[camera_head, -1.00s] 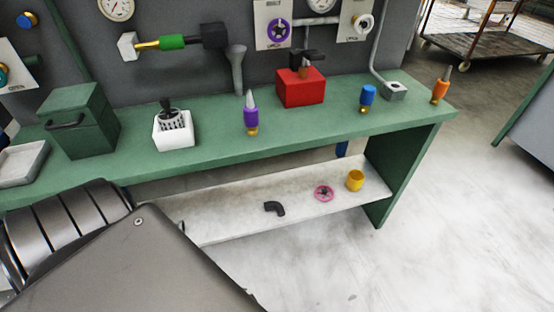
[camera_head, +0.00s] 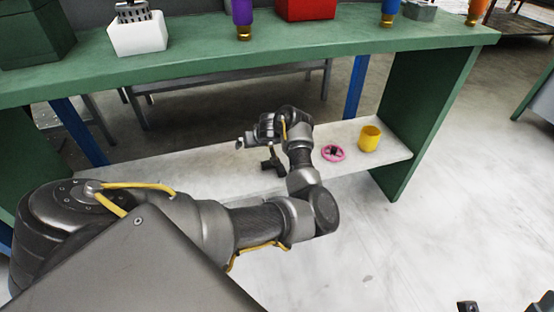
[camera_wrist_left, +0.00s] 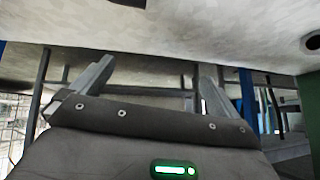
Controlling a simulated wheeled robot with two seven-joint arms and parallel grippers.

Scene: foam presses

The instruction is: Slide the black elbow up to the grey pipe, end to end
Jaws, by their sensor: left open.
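The black elbow (camera_head: 270,164) lies on the low white shelf in the head view, partly hidden by my left wrist. My left gripper (camera_head: 242,143) is above the shelf, just left of and behind the elbow in the picture, and looks empty. In the left wrist view its two fingers (camera_wrist_left: 155,85) stand wide apart with nothing between them. A dark shape cut off at the top of that view is too little shown to name. I cannot make out the grey pipe now. Dark tips (camera_head: 505,306) at the bottom right corner may be my right gripper, mostly out of frame.
On the shelf (camera_head: 200,180), a pink handwheel (camera_head: 333,153) and a yellow cup (camera_head: 369,138) stand right of the elbow. The green bench top (camera_head: 290,55) runs above the shelf, with a green side panel (camera_head: 425,125) at right. The floor in front is clear.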

